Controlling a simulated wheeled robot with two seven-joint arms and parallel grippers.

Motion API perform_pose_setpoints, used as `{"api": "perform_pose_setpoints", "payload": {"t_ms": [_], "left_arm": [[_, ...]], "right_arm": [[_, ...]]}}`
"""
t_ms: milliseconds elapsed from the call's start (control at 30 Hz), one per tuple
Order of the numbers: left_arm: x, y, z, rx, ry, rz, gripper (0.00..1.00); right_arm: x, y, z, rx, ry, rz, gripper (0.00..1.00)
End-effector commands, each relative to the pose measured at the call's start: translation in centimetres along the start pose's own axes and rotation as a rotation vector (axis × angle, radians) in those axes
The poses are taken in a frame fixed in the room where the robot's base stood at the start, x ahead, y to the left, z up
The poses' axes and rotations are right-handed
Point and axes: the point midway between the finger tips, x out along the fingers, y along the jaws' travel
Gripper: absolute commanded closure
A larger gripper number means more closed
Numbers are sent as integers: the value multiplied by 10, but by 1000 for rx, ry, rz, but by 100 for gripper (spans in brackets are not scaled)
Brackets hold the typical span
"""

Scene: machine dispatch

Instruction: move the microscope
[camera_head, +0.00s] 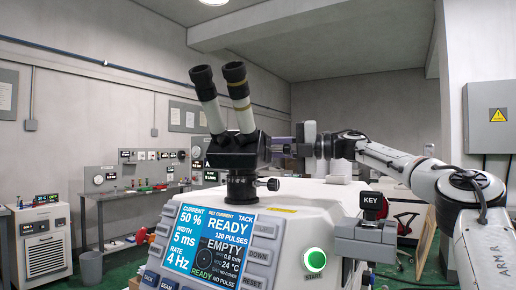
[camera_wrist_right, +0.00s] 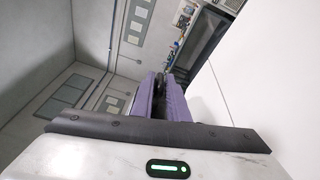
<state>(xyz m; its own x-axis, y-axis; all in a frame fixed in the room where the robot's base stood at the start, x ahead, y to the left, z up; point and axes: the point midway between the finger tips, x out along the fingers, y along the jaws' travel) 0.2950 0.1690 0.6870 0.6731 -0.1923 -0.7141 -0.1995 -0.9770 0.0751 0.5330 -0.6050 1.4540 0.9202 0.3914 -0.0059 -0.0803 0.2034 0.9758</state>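The microscope (camera_head: 236,150) stands upright on top of the white machine (camera_head: 318,205). It has two pale eyepiece tubes with black ends, a black body and a side knob. My right gripper (camera_head: 278,145) comes in from the right, and its purple fingers reach the right side of the microscope's black head. The head partly hides the fingertips, so I cannot tell if they touch it. In the right wrist view the purple fingers (camera_wrist_right: 160,98) are close together, with a small dark part between or behind their tips. My left gripper is not in view.
The machine's front has a lit blue screen (camera_head: 209,243) reading READY, a green START button (camera_head: 314,260) and a KEY switch (camera_head: 373,205). A bench (camera_head: 140,190) with tools stands behind on the left, beside a white cabinet (camera_head: 42,245). Open air surrounds the eyepieces.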

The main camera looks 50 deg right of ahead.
Motion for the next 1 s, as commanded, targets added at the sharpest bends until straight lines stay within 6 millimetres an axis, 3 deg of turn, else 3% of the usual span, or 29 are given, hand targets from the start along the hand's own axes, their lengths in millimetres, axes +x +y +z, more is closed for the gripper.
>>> {"api": "perform_pose_setpoints", "payload": {"t_ms": [67, 467, 1000], "left_arm": [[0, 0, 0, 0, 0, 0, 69], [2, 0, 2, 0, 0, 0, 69], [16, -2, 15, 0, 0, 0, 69]], "right_arm": [[2, -3, -1, 3, 3, -3, 72], [-5, 0, 0, 3, -1, 3, 72], [-93, -2, 0, 3, -1, 1, 72]]}}
